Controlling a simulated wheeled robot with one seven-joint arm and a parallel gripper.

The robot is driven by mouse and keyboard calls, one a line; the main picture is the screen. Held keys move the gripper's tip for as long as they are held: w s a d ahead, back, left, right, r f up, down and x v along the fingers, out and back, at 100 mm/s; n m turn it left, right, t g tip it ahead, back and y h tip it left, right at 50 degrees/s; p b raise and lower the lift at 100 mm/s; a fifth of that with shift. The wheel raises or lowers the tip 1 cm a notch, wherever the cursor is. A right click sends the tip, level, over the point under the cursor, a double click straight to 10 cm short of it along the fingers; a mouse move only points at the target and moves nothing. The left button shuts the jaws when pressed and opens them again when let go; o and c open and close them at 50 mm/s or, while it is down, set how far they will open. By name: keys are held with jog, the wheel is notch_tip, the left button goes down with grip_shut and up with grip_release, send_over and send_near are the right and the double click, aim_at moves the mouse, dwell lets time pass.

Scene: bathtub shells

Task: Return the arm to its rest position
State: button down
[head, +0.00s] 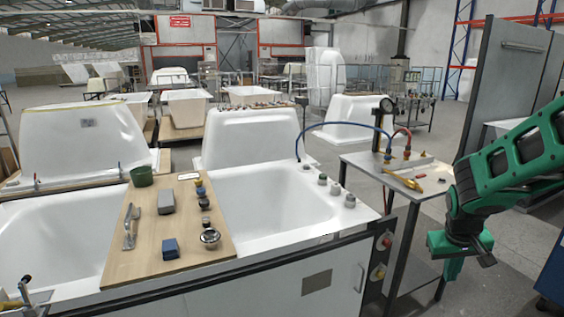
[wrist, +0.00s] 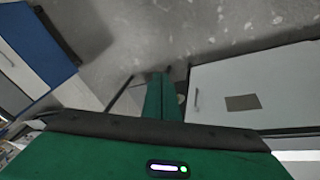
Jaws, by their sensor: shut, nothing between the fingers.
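My green arm comes in from the right edge of the head view, bent downward. My gripper (head: 453,270) hangs at its lower end, right of the tub bench and in front of the small metal side table (head: 420,190). In the wrist view my gripper (wrist: 161,76) points down toward the grey floor. Its two green fingers lie together with nothing between them. It touches nothing that I can see.
The white bench (head: 290,290) holds a tub with a wooden board (head: 150,262) carrying tools. The side table bears a gauge (head: 386,105) and hoses. A blue cabinet (head: 554,262) stands at the right edge. Grey floor (head: 512,250) lies between.

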jog(key=s+a+r+m+g+y, duration=0.1)
jog(key=s+r+m, duration=0.1)
jog(key=s, duration=1)
jog(key=s+a+r+m+g+y, duration=0.1)
jog(key=s+r, duration=0.4)
jog(key=s, duration=0.8)
jog(key=shift+s+m+y, duration=0.25)
jog(key=shift+m+y, duration=0.25)
jog(key=shift+m, duration=0.4)
jog(key=shift+w+f+g, duration=0.2)
jog(key=shift+w+g, duration=0.1)
jog(key=shift+w, duration=0.35)
